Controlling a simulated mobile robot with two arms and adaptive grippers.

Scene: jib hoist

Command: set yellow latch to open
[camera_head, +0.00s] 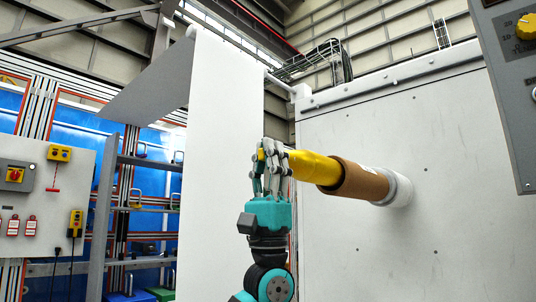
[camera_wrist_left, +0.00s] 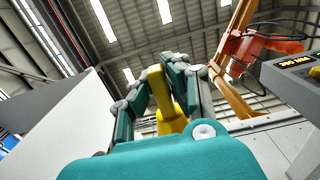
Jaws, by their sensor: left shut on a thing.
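The yellow latch (camera_head: 315,167) is the yellow end of a round bar that sticks out to the left from a large grey-white panel (camera_head: 450,190). Behind the yellow end are a brown sleeve (camera_head: 358,181) and a white collar (camera_head: 400,188) at the panel. My left gripper (camera_head: 271,157) points up and is shut around the free end of the yellow latch. In the left wrist view, the yellow latch (camera_wrist_left: 165,110) shows between the teal fingers. The fingers hide part of its tip. My right gripper is in neither view.
A tall white panel (camera_head: 225,150) stands behind my left gripper. A grey control box (camera_head: 515,90) with a yellow knob (camera_head: 527,26) hangs at the upper right. A wall board (camera_head: 45,190) with switches is at the far left. A cable tray (camera_head: 315,60) runs above.

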